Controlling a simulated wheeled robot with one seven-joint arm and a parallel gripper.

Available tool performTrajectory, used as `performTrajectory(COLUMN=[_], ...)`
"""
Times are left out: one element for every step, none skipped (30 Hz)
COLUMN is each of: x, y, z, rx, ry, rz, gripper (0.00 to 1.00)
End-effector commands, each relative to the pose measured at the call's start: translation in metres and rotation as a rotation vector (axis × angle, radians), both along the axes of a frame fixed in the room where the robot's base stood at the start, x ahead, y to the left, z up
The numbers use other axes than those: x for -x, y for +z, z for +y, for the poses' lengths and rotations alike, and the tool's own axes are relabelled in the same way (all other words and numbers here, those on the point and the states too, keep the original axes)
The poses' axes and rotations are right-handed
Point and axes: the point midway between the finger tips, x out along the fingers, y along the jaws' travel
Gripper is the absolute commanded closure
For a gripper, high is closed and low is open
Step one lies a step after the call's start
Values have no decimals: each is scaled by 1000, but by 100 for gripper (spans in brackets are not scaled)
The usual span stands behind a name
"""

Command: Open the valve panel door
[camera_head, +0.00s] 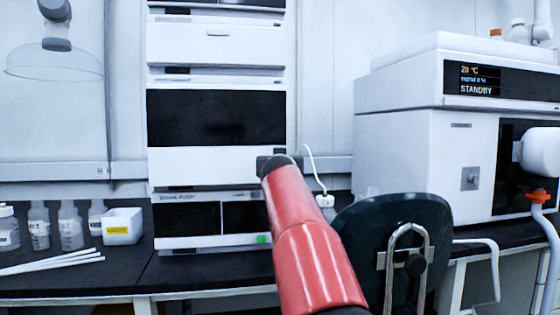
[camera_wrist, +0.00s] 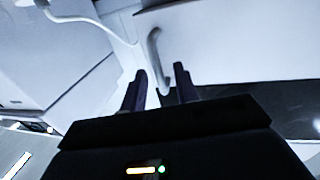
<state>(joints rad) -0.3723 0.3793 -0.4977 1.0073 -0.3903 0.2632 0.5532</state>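The instrument stack (camera_head: 215,165) stands on the bench left of centre in the head view, with a dark-windowed front in its middle module. My gripper (camera_head: 274,163) is at the right edge of the white strip below this window, at the end of my red arm. In the wrist view, my gripper's two dark fingers (camera_wrist: 160,88) are apart. The panel looks closed; my gripper hides the handle in the head view.
A white cable (camera_head: 314,168) hangs just right of my gripper. A dark chair back (camera_head: 395,245) stands before the bench at right, near a large white instrument (camera_head: 425,160). Bottles (camera_head: 70,225) and a small white box (camera_head: 122,225) stand on the left bench.

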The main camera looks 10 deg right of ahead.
Motion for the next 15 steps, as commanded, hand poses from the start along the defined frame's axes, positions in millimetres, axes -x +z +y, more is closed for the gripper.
performTrajectory(x=[0,0,0,0,0,0,0,0,0,0,0,0,0,0,0], y=[0,0,0,0,0,0,0,0,0,0,0,0,0,0,0], z=[0,0,0,0,0,0,0,0,0,0,0,0,0,0,0], rx=[0,0,0,0,0,0,0,0,0,0,0,0,0,0,0], ry=[0,0,0,0,0,0,0,0,1,1,1,1,1,1,1], rz=[0,0,0,0,0,0,0,0,0,0,0,0,0,0,0], gripper=[70,70,72,76,80,85,89,93,98,100,100,100,100,100,100])
